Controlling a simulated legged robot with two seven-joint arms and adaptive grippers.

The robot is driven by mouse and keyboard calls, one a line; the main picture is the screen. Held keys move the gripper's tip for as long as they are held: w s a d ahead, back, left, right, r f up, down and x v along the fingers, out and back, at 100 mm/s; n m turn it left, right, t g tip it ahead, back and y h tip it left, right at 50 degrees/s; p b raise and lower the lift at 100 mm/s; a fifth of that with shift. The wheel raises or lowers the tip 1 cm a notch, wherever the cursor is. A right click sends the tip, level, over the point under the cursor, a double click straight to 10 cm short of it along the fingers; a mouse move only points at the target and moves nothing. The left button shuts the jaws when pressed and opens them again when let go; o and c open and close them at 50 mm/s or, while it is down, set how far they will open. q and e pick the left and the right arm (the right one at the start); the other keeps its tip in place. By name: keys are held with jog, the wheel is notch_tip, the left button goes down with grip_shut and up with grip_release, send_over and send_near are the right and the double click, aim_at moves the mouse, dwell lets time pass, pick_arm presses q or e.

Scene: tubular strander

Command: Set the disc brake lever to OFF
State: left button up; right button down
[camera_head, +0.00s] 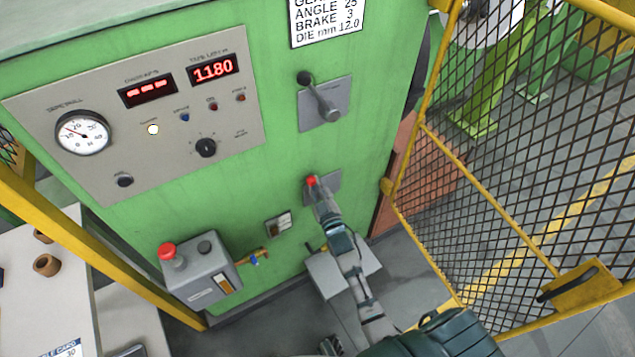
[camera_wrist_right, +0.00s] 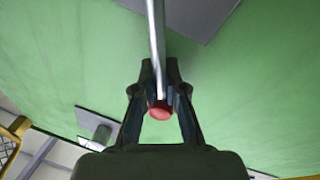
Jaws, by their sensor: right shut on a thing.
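The lever with the red knob (camera_head: 311,181) sits on a small grey plate low on the green cabinet front; I take it to be the disc brake lever. In the right wrist view its metal rod (camera_wrist_right: 155,45) runs down from the top to the red knob (camera_wrist_right: 159,111), between my fingers. My right gripper (camera_head: 320,199) is shut on this lever near the knob; it also shows in the right wrist view (camera_wrist_right: 160,94). The gripper covers part of the lever and plate. No ON or OFF marking is readable. My left gripper is not clearly visible.
A second lever with a black knob (camera_head: 304,78) is on a larger plate above. A gauge panel (camera_head: 95,170) and a grey box with a red button (camera_head: 200,272) are at left. A yellow-framed mesh guard (camera_head: 480,190) stands close at right.

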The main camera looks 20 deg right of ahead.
jog(key=shift+f, duration=0.5)
jog(key=c, duration=1.2)
grip_release()
jog(key=shift+r, duration=0.15)
jog(key=shift+a, duration=0.1)
jog(key=s+f, duration=0.2)
jog(key=s, duration=0.9)
jog(key=shift+s+a, duration=0.35)
jog(key=shift+s, duration=0.05)
jog(key=shift+f, duration=0.1)
